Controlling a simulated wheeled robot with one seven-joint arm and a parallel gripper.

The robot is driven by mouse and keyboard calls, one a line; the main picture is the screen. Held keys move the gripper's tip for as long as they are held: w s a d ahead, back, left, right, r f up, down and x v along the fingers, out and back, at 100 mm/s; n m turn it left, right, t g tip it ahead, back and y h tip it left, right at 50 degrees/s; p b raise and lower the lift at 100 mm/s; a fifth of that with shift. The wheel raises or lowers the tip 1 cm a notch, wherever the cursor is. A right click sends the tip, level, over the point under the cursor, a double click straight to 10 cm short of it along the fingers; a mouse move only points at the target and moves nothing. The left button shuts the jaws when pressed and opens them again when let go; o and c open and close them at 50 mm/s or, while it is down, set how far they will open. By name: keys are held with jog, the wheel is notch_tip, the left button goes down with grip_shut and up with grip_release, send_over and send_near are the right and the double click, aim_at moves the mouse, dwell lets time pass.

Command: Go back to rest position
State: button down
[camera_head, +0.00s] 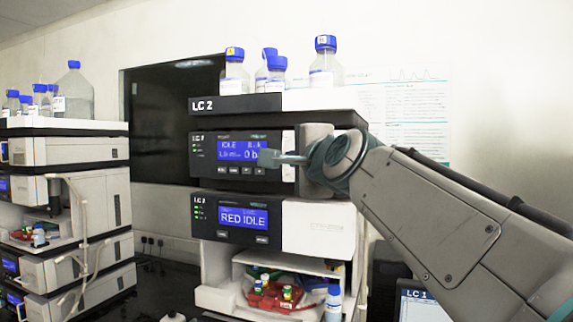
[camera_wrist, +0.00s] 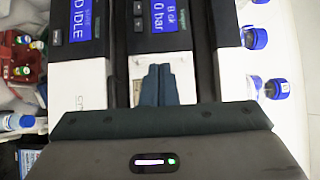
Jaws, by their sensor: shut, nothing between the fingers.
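My gripper (camera_head: 272,157) is in front of the upper module of the LC 2 stack in the head view, with my arm reaching in from the right. Its fingers are shut with nothing between them. In the wrist view the closed fingers (camera_wrist: 159,84) point at the stack front, near the blue "0 bar" display (camera_wrist: 170,15). I cannot tell whether the fingertips touch the panel.
Blue-capped bottles (camera_head: 325,62) stand on top of the LC 2 stack. A red tray (camera_head: 278,294) with small vials sits in its lower bay. Another stack (camera_head: 70,150) stands at the left, with tubing (camera_head: 84,235) hanging in front. A small screen (camera_head: 423,304) is at the lower right.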

jog(key=a+b+v, duration=0.1)
jog(key=b+v, duration=0.1)
jog(key=v, duration=0.6)
jog(key=s+d+f+n+g+h, duration=0.1)
jog(key=d+f+n+g+h, duration=0.15)
jog(key=f, duration=0.95)
jog(key=d+f+n+g+h, duration=0.1)
jog(key=d+f+n+g, duration=0.25)
jog(key=f, duration=0.85)
jog(key=s+d+f+n+g, duration=0.2)
jog(key=s+f, duration=0.3)
jog(key=f, duration=0.2)
jog(key=s+d+f+n+g+h, duration=0.1)
jog(key=s+d+f+n+g, duration=0.1)
jog(key=f, duration=0.6)
jog(key=s+d+f+n+g+h, duration=0.1)
jog(key=s+d+f+n+g, duration=0.1)
jog(key=s+f, duration=0.5)
jog(key=shift+s+f+n+g, duration=0.35)
jog(key=shift+f+n+g, duration=0.45)
jog(key=shift+n, duration=0.2)
jog(key=shift+a+h, duration=0.15)
jog(key=shift+h, duration=0.1)
